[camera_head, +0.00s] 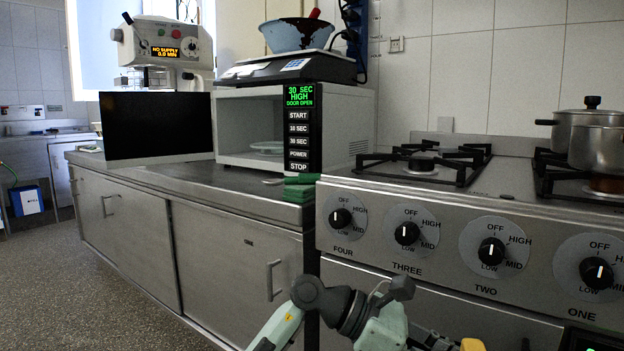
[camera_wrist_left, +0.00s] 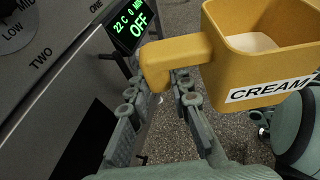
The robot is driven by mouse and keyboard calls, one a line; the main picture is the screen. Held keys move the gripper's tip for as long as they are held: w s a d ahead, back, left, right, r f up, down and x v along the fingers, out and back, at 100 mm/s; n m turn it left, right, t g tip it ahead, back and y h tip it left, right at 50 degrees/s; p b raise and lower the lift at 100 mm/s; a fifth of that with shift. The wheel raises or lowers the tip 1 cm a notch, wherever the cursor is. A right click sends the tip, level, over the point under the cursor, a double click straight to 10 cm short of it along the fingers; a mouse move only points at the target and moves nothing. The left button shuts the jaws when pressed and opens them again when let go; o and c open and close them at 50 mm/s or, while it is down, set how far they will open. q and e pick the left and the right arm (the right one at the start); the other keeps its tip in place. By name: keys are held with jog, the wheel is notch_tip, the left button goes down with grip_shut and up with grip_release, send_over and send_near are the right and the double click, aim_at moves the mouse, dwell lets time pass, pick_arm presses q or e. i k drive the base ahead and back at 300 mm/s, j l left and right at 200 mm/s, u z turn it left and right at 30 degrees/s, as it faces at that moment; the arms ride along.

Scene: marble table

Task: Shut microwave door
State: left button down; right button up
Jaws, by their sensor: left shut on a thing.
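The microwave (camera_head: 350,118) stands on the steel counter in the head view, its panel reading DOOR OPEN. Its dark door (camera_head: 158,127) is swung wide out to the left, leaving the cavity exposed. A pale dish (camera_head: 268,147) lies inside. My left gripper (camera_wrist_left: 160,92) is shut on the handle of a yellow jug (camera_wrist_left: 258,75) labelled CREAM, in the left wrist view. In the head view only a bit of the yellow jug (camera_head: 472,345) shows at the bottom edge, in front of the stove and well away from the door. My right gripper is not in view.
A scale (camera_head: 290,67) with a blue bowl (camera_head: 297,35) sits on the microwave. Green sponge-like pads (camera_head: 299,190) lie on the counter before its panel. The stove (camera_head: 470,240) with knobs and pots (camera_head: 598,140) is at right. Open floor (camera_head: 90,290) lies left.

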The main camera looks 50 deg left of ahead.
aim_at(139, 127)
jog(key=k+j+u, duration=0.1)
jog(key=j+u, duration=0.2)
jog(key=j, duration=1)
jog(key=j+u, duration=0.25)
jog(key=j, duration=1.1)
